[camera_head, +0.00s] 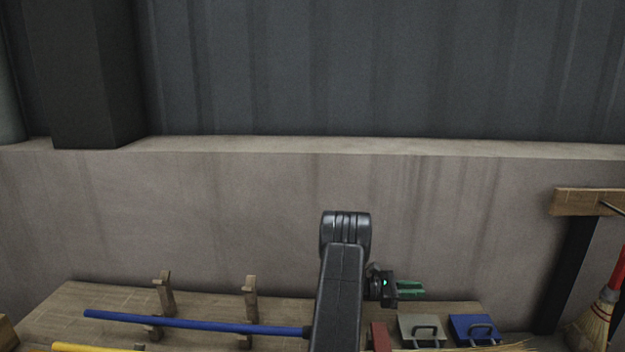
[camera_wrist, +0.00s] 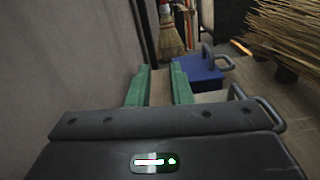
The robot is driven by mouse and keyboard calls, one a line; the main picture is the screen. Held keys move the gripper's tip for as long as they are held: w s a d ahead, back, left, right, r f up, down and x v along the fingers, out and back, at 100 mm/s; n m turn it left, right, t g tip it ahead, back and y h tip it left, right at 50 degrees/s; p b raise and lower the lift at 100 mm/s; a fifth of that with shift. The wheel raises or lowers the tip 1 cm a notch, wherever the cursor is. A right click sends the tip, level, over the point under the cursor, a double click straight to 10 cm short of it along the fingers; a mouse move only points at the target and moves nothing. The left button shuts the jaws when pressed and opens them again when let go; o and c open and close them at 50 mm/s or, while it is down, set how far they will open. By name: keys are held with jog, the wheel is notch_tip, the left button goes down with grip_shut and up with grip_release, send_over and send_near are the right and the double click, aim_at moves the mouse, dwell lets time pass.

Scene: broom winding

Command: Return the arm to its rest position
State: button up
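My gripper (camera_head: 411,289) is above the wooden table, near the wall, with its green fingers pointing right. In the wrist view its two green fingers (camera_wrist: 162,84) stand apart with nothing held between them, so it is open. My dark arm rises in front of the table and hides part of it. A broom with a blue handle (camera_head: 200,323) lies across wooden uprights on the table. Straw bristles (camera_head: 500,347) show at the bottom edge right of my arm, and bristles (camera_wrist: 285,38) also show in the wrist view. My gripper is apart from the broom.
A grey block with a handle (camera_head: 408,323) and a blue one (camera_head: 461,321) sit on the table's right part. A wooden upright (camera_head: 250,292) stands left of my arm. A yellow handle (camera_head: 85,348) lies at the front. A red-handled broom (camera_head: 592,318) hangs at right.

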jog(key=w+a+n, duration=0.2)
jog(key=a, duration=1)
jog(key=shift+w+f, duration=0.25)
jog(key=shift+w, duration=0.05)
jog(key=shift+a+r, duration=0.1)
